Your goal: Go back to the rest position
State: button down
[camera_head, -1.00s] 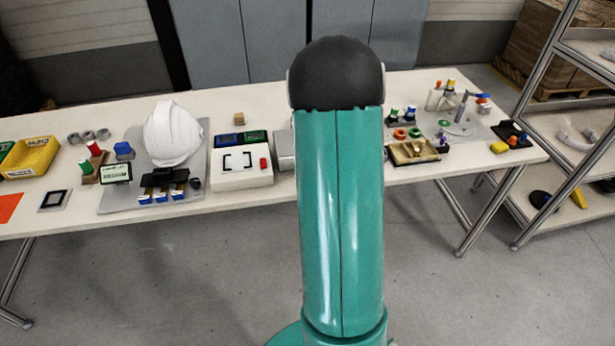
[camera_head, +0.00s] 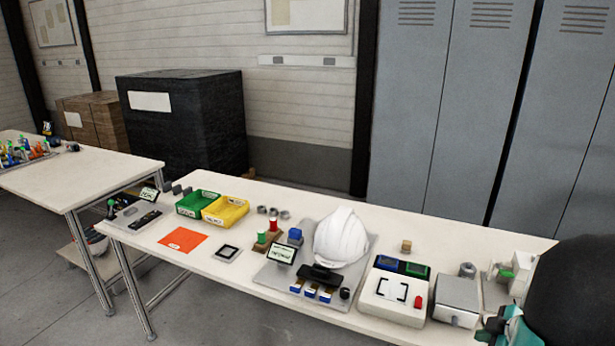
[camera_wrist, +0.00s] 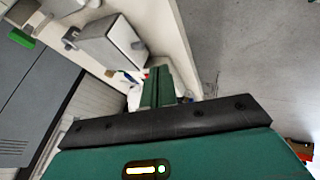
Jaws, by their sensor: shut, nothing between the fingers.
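My gripper (camera_wrist: 159,75) shows in the wrist view as two teal fingers held together, with nothing between them. They point toward the white table, beside a grey box-shaped device. In the head view my arm fills the bottom right corner, a black rounded joint with teal parts, and I cannot make out the fingertips there. A white helmet shell (camera_head: 341,237) stands on a grey board (camera_head: 270,275) on the table, well to the left of my arm.
The long white table (camera_head: 175,262) also holds a green bin (camera_head: 197,203), a yellow bin (camera_head: 225,210), a white device (camera_head: 393,298) and a grey box (camera_head: 456,300). A second table (camera_head: 90,180) stands at left. Grey lockers (camera_head: 470,110) stand behind. Open floor lies in front.

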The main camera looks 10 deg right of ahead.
jog(key=w+a+r+m+t+h, duration=0.1)
jog(key=w+a+r+m+h, duration=0.25)
jog(key=r, duration=0.55)
jog(key=w+a+r+m+t+h, duration=0.1)
jog(key=w+a+r+m+h, duration=0.25)
jog(key=r, duration=0.45)
jog(key=s+a+m+g+y, duration=0.1)
jog(key=s+a+y, duration=0.1)
jog(key=s+a, duration=0.3)
jog(key=s+a+m+g+y, duration=0.1)
jog(key=s+a, duration=0.5)
jog(key=a, duration=0.6)
jog(key=s+a+g+y, duration=0.2)
jog(key=s+a, duration=0.3)
jog(key=a, duration=0.4)
jog(key=shift+s+a+m+y, duration=0.15)
jog(key=shift+a+m+y, duration=0.25)
jog(key=shift+y, duration=0.4)
jog(key=shift+d, duration=0.2)
